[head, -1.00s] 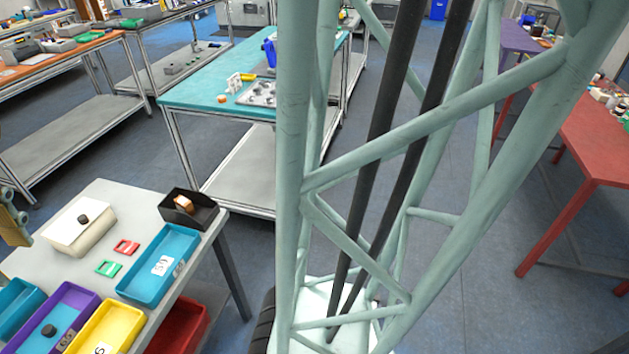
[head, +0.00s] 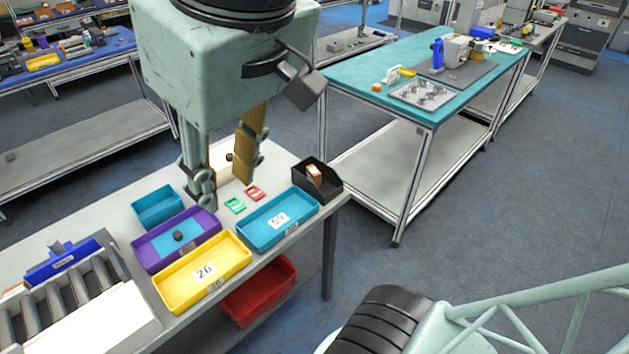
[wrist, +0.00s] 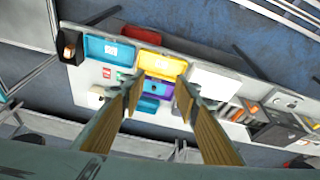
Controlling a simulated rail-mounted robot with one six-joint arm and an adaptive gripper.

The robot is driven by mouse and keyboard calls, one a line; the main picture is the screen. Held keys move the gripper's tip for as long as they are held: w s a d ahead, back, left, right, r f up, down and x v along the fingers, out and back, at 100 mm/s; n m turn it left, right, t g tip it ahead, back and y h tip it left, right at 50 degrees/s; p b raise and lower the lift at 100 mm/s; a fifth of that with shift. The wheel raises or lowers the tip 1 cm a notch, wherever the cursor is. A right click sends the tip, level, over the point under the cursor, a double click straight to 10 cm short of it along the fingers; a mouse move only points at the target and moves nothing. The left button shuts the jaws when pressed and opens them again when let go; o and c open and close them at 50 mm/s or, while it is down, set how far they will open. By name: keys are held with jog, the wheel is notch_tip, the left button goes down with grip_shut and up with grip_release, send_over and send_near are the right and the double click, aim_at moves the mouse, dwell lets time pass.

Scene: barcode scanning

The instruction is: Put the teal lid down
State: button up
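The teal lid (head: 160,244) with a dark round knob (head: 178,236) lies inside the purple bin (head: 148,262) on the grey table. In the wrist view the teal lid (wrist: 164,89) shows in the purple bin, below the yellow bin. My gripper (head: 228,170) hangs above the table with its two wood-toned fingers spread apart. In the wrist view my gripper (wrist: 158,78) is open, with nothing held between its tips. It is above the bins and apart from the lid.
A yellow bin (head: 168,293), a large teal bin (head: 268,241), a small teal bin (head: 158,204) and a black bin (head: 324,187) surround the purple bin. A cream box is partly hidden behind my fingers. A roller conveyor (head: 68,292) stands at left; floor to the right is open.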

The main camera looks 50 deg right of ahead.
jog(key=s, duration=0.1)
jog(key=s+f, duration=0.1)
jog(key=s, duration=0.1)
jog(key=shift+s+m, duration=0.3)
jog(key=shift+d, duration=0.15)
